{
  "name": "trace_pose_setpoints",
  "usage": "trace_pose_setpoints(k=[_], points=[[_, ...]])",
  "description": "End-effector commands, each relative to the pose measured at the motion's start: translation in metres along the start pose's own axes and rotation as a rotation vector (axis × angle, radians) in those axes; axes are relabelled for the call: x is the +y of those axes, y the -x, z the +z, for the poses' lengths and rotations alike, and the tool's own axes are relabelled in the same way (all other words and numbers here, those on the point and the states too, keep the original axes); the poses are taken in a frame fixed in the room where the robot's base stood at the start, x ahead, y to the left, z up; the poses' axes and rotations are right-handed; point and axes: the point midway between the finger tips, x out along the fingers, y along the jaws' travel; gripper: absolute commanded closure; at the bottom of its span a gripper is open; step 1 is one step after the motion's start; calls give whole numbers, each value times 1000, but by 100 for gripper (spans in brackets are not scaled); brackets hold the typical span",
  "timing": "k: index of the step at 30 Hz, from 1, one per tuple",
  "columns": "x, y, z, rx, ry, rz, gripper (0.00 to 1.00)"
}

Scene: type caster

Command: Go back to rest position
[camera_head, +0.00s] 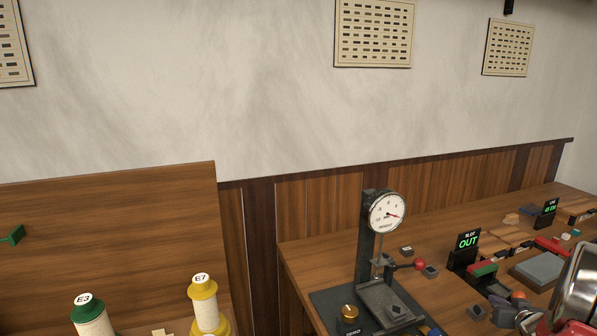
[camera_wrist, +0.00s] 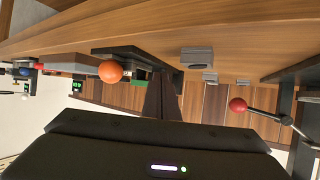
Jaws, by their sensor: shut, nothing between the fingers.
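My gripper (camera_wrist: 163,84) shows in the wrist view, its dark fingers together and empty, pointing away from the dark housing with a small lit strip. The wrist picture is upside down, with the wooden bench (camera_wrist: 215,38) at the top. An orange ball knob (camera_wrist: 111,71) is left of the fingers and a red ball knob (camera_wrist: 238,105) on a lever is to the right. I see no contact with either.
In the head view, a dial gauge (camera_head: 388,212) on a stand rises from the bench (camera_head: 330,258). Yellow E7 (camera_head: 205,308) and green E3 (camera_head: 90,318) spools are at lower left.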

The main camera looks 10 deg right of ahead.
Motion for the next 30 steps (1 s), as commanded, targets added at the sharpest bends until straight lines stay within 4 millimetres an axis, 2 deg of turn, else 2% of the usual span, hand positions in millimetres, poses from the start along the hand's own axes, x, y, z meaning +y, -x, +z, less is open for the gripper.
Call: trace_pose_setpoints(k=[5, 11, 20, 30], points=[[7, 18, 10, -128, 29, 143, 100], [-8, 50, 16, -281, 54, 255, 100], [-68, 112, 21, -496, 72, 318, 100], [-159, 188, 29, -683, 84, 271, 100]])
